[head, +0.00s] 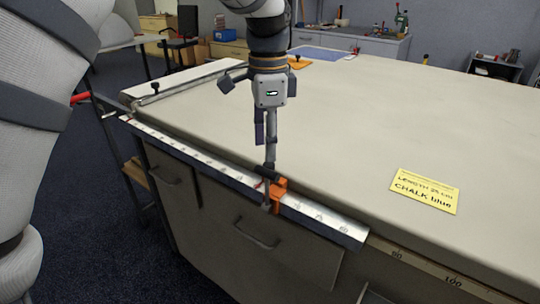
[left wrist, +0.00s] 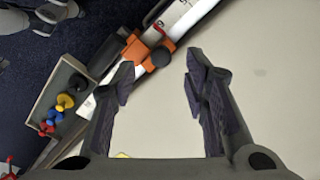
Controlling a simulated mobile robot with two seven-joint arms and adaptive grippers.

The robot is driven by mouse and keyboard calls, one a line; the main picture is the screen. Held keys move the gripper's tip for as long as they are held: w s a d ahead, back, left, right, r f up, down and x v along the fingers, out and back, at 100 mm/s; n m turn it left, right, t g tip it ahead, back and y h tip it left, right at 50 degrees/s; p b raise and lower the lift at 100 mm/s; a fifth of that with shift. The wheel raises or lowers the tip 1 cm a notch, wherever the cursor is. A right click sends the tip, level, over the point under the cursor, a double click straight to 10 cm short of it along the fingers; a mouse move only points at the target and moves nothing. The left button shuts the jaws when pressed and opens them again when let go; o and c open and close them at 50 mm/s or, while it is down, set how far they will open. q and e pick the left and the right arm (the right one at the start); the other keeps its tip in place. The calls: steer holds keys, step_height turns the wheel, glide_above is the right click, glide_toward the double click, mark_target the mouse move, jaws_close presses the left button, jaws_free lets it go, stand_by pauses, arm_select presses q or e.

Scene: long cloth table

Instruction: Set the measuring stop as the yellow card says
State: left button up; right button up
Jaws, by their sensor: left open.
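The orange measuring stop (head: 279,189) sits on the white ruler rail (head: 325,219) along the table's front edge. In the left wrist view the stop (left wrist: 155,38) shows a round dark knob, just beyond the left fingertip. My left gripper (head: 266,150) is open and empty, fingers down, above the table edge close behind the stop; its open fingers also show in the left wrist view (left wrist: 158,85). The yellow card (head: 424,191) lies flat on the cloth at the right. It reads "LENGTH", a number that looks like 25 cm, and "CHALK blue". My right gripper is not in view.
A tray (left wrist: 41,103) with red, blue, yellow and black knobbed pieces shows beside the table in the left wrist view. A flat bar with a black knob (head: 155,87) lies at the table's left end. The cloth tabletop (head: 350,120) is mostly clear.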

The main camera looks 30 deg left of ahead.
mark_target(269, 163)
arm_select(q)
step_height(269, 163, down, 4)
steer(key=shift+f, duration=0.2)
